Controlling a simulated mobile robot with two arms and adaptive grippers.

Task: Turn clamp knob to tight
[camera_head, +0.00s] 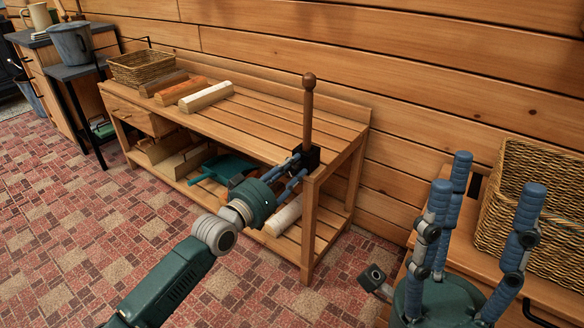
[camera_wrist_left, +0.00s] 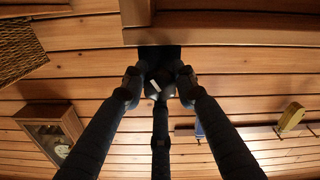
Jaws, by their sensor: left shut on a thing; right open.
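The clamp (camera_head: 309,157) is a dark block at the right front corner of the wooden workbench (camera_head: 265,130), with an upright wooden handle (camera_head: 308,105) topped by a ball. My left gripper (camera_head: 292,170) reaches it from the front, its blue fingers closed at the clamp's front side. In the left wrist view the fingers (camera_wrist_left: 158,82) close around a dark round knob (camera_wrist_left: 160,78) with a small white mark that slants. The fingers hide much of the knob, so its exact setting is hard to tell. My right gripper (camera_head: 483,190) is open and empty at lower right, fingers up.
Wood blocks (camera_head: 206,96) and a wicker basket (camera_head: 143,67) lie on the bench top. The lower shelf holds a green tool (camera_head: 222,169) and wood pieces. A large woven basket (camera_head: 537,205) stands behind my right gripper. The brick-patterned floor (camera_head: 75,215) is clear at left.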

